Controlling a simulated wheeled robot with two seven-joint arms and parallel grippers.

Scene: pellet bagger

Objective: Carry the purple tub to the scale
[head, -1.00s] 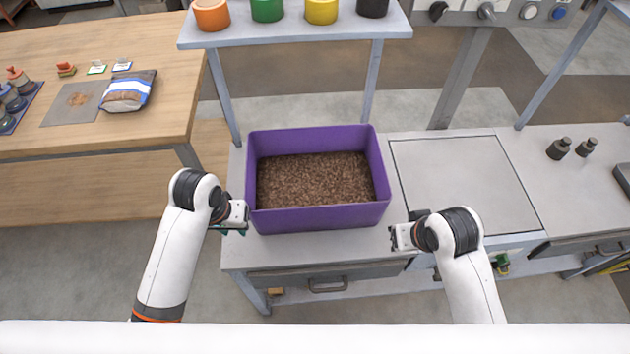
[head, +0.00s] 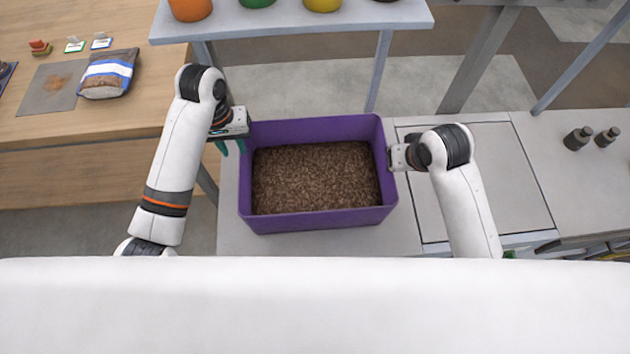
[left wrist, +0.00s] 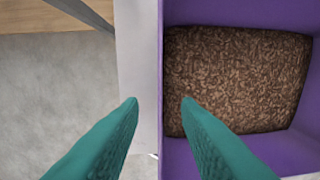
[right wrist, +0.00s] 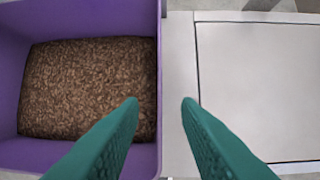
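The purple tub (head: 318,222) stands upright on the grey bench, holding brown pellets (head: 315,178). A flat square plate in the bench to its right, which looks like the scale (head: 495,185), is empty. My left gripper (head: 232,140) is at the tub's left side towards the back. In the left wrist view its open fingers (left wrist: 160,102) lie either side of the tub's left wall. My right gripper (head: 393,158) is at the tub's right side. In the right wrist view its open fingers (right wrist: 160,102) lie either side of the right wall. Finger depth is unclear.
A raised shelf (head: 300,26) with coloured pots stands behind the tub. Two dark weights (head: 578,138) stand right of the plate. A wooden table (head: 90,125) with a striped bag (head: 107,73) is at the left. Shelf posts rise behind the bench.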

